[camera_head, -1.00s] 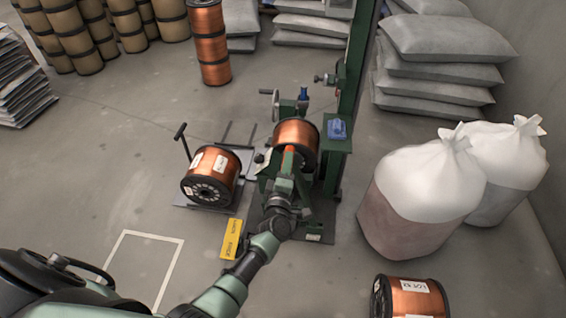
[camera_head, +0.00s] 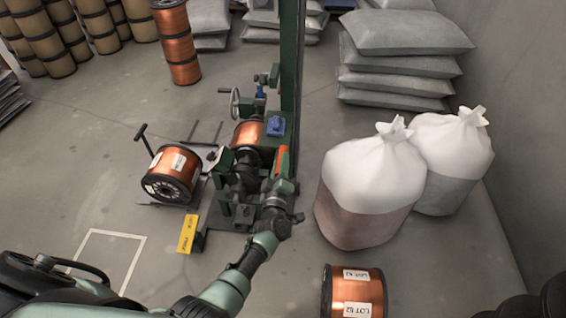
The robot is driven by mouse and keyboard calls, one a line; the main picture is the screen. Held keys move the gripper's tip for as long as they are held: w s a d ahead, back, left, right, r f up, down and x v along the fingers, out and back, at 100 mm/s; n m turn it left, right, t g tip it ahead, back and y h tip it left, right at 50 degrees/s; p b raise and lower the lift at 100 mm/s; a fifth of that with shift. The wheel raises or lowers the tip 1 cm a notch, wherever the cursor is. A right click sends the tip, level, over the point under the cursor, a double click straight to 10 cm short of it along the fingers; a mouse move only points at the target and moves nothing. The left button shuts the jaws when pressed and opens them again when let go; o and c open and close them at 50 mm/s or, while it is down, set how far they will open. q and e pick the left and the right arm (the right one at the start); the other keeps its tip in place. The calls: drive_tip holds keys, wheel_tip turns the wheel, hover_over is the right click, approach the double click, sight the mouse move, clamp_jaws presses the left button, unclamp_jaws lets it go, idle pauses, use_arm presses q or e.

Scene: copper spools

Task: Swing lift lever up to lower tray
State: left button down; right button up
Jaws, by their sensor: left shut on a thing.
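My left gripper (camera_head: 277,190) is at the near right side of the green machine (camera_head: 222,160). It is shut on the lift lever (camera_head: 282,162), whose orange-red grip sticks up from the jaws. The fingertips are small here and hard to make out. A copper spool (camera_head: 247,134) sits in the machine beyond the lever, its lower part hidden by machine parts. The lift tray cannot be made out clearly beneath it. My right gripper is not in view.
A labelled copper spool (camera_head: 172,172) lies on a low trolley to the left. White-topped bulk bags (camera_head: 370,185) stand close on the right. Another spool (camera_head: 353,292) is at the bottom. A yellow sign (camera_head: 187,233) is by the machine base.

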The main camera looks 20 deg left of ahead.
use_arm(q)
drive_tip(key=shift+d+f, duration=0.3)
drive_tip(key=shift+d, duration=0.05)
drive_tip(key=c, duration=1.1)
unclamp_jaws()
drive_tip(key=shift+d, duration=0.1)
drive_tip(key=shift+w, duration=0.1)
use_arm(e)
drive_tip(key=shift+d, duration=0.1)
use_arm(q)
drive_tip(key=shift+r, duration=0.15)
drive_tip(key=shift+s, duration=0.35)
drive_tip(key=p+v, duration=0.1)
drive_tip(key=v, duration=0.6)
drive_tip(key=shift+s+d+p, duration=0.1)
drive_tip(key=shift+p, duration=0.25)
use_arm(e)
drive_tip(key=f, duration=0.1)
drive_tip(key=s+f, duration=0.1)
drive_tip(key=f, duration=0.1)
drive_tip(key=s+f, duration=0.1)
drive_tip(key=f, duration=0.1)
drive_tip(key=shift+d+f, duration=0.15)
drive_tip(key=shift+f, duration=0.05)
